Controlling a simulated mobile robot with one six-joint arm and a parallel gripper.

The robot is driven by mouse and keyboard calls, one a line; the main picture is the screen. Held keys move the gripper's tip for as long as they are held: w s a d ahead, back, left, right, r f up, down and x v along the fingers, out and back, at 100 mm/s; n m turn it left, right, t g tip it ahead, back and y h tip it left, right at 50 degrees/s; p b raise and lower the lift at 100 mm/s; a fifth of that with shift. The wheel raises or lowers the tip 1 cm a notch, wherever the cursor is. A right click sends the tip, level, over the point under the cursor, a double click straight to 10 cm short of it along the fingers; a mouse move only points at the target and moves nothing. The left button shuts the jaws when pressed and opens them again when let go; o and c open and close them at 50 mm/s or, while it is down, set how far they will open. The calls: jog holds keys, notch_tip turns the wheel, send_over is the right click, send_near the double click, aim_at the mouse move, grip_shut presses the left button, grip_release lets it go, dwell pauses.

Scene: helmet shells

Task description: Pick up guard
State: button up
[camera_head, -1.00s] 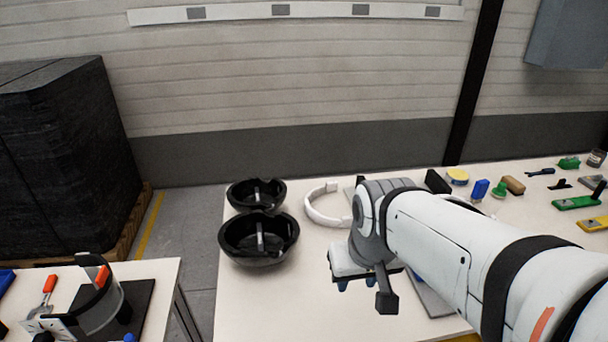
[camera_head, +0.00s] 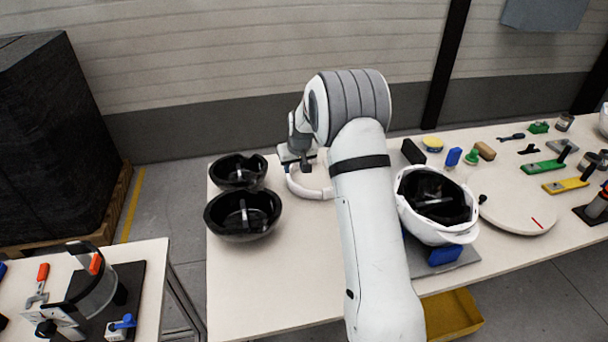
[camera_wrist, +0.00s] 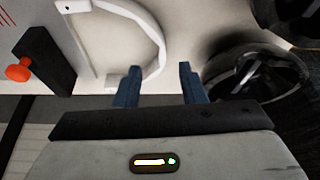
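A white, C-shaped band, which looks like the guard (camera_head: 310,192), lies on the table between the black shells and my arm. My arm hides part of it. My gripper (camera_head: 296,158) is over the table at the band's far left end. In the wrist view the band (camera_wrist: 161,45) curves just beyond the fingertips, with one end close to the left finger. The two blue fingers of my gripper (camera_wrist: 157,78) are spread apart with nothing held between them. I cannot tell their exact height above the band.
Two black bowl-like shells (camera_head: 243,214) sit left of the band. A white helmet shell (camera_head: 436,236) with a dark inside stands right of my arm. A black block (camera_head: 412,152) and several small tools lie farther right. The table's front left is clear.

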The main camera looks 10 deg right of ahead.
send_over(289, 180)
jog(key=s+d, duration=0.1)
jog(key=s, duration=0.1)
notch_tip(289, 180, down, 5)
jog(key=shift+d+r+p, duration=0.1)
jog(key=shift+r+p, duration=0.1)
jog(key=shift+p, duration=0.1)
jog(key=shift+a+p+x, duration=0.2)
jog(key=shift+p+x, duration=0.45)
jog(key=shift+x, duration=1.1)
jog(key=shift+a+p+x, duration=0.25)
jog(key=shift+p+x, duration=0.35)
jog(key=shift+x, duration=1.2)
jog(key=shift+s, duration=0.15)
jog(key=shift+c, duration=0.5)
grip_shut()
